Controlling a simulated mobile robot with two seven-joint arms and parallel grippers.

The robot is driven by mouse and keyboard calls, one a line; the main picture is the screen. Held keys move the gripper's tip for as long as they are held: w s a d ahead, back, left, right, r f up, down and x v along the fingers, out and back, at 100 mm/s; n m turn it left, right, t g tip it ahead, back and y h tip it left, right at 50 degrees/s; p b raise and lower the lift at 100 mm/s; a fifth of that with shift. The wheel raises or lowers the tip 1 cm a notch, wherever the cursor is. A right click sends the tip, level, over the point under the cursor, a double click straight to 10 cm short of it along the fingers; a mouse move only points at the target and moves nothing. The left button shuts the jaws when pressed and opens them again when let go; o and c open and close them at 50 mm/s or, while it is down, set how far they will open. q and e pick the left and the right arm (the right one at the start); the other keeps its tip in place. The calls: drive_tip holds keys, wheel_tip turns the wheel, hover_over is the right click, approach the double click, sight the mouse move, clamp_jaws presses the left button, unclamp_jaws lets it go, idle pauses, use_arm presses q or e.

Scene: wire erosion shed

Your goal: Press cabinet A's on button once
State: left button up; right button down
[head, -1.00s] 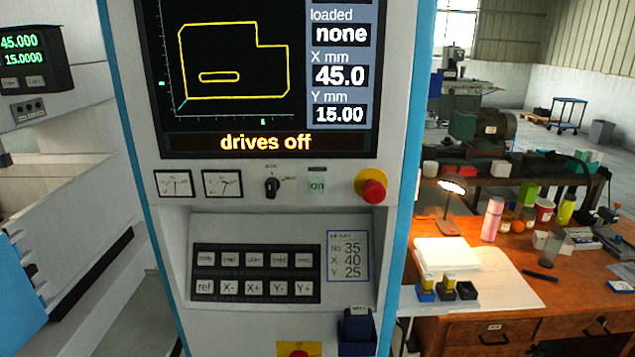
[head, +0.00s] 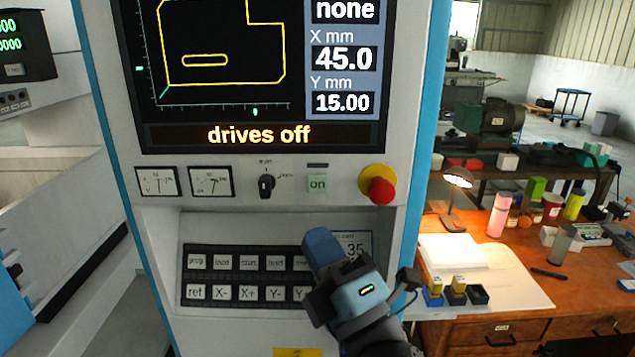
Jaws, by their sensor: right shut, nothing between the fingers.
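The control cabinet (head: 420,100) fills the middle of the head view. Its pale green on button (head: 317,183) sits between the black rotary switch (head: 266,184) and the red emergency knob (head: 380,187). The screen (head: 262,70) reads "drives off". My right gripper (head: 322,242) is shut and empty. It is in front of the lower panel, below and slightly right of the on button, and appears apart from it. It hides the right end of the key rows and part of the label card (head: 360,243). My left gripper is not in view.
Two dial gauges (head: 183,181) are left of the switch. The keypad (head: 235,278) lies below in a recess. The red knob juts out close to the on button's right. A wooden desk (head: 520,290) with a lamp and several items stands at right.

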sight(318, 184)
drive_tip(key=shift+s+a+r+n+y, duration=0.2)
drive_tip(key=shift+r+n, duration=0.15)
drive_tip(key=shift+r, duration=0.15)
drive_tip(key=shift+s+a+r+n+y, duration=0.1)
drive_tip(key=shift+s+r+n+y, duration=0.1)
drive_tip(key=shift+r+n, duration=0.2)
drive_tip(key=shift+w+b, duration=0.6)
drive_tip(key=shift+w, duration=3.85)
drive_tip(key=shift+w, duration=0.1)
drive_tip(key=shift+w, duration=0.35)
